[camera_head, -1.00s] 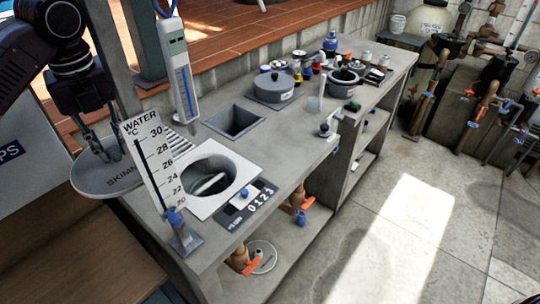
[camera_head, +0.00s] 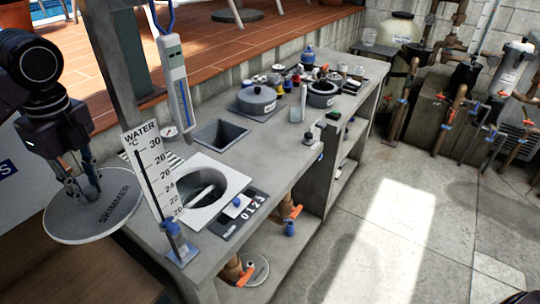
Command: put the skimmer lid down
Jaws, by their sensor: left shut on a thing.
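The skimmer lid (camera_head: 84,226) is a round grey disc with "SKIMMER" printed on it, at the left of the head view. My left gripper (camera_head: 82,193) points down and is shut on the lid at its upper middle. The lid is near the left end of the grey counter, beside the water temperature scale (camera_head: 152,170). I cannot tell whether it touches anything below. The skimmer opening (camera_head: 205,187), a round hole in a white square plate, is uncovered to the right of the scale. My right gripper is not in view.
A brown wooden surface (camera_head: 75,275) lies below the lid. The counter holds a dial plate (camera_head: 240,212), a square basin (camera_head: 222,134), a hanging thermometer (camera_head: 176,85) and several pots and bottles farther back.

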